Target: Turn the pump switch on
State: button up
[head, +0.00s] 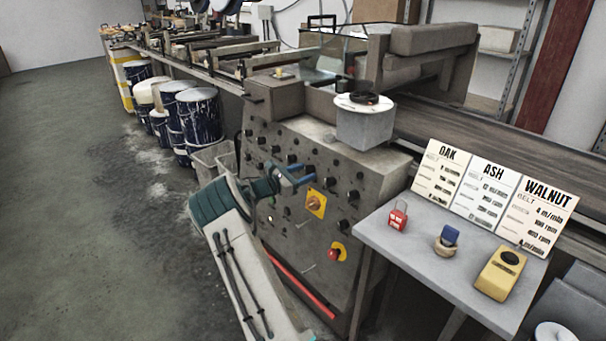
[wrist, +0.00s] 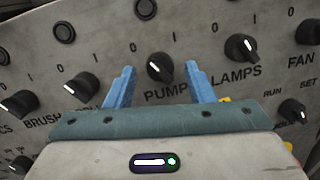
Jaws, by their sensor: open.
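The pump switch (wrist: 161,66) is a black rotary knob with a white pointer mark, above the printed word PUMP on the grey control panel (head: 290,140). A 0 is printed to its left and a 1 to its right. Its exact pointer angle is hard to tell. My gripper (wrist: 160,72) has its two blue fingers spread, one on each side of the knob, with gaps visible. In the head view my gripper (head: 309,174) is at the panel's face; it hides the pump switch there.
An orange knob on a yellow plate (head: 315,203) and a red stop button (head: 336,251) are lower on the panel. A side table (head: 400,240) stands right.

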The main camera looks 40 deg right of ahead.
jog(key=shift+d, duration=0.1)
jog(key=c, duration=1)
jog(key=shift+f+m+b, duration=0.1)
jog(key=shift+m+b, duration=0.25)
jog(key=shift+m, duration=0.05)
jog(key=shift+m+g+b, duration=0.3)
jog(key=shift+m+b, duration=0.55)
jog(key=shift+m, duration=0.15)
jog(key=shift+o, duration=0.2)
jog(key=m+b, duration=0.2)
jog(key=m, duration=0.2)
jog(key=shift+w+g+y, duration=0.15)
jog(key=shift+g+y, duration=0.25)
jog(key=m+b, duration=0.1)
jog(key=m, duration=0.1)
jog(key=m+b, duration=0.1)
jog(key=m, duration=0.1)
jog(key=m+y+b, duration=0.1)
jog(key=m, duration=0.1)
jog(key=shift+r+g+b, duration=0.3)
jog(key=shift+c, duration=0.2)
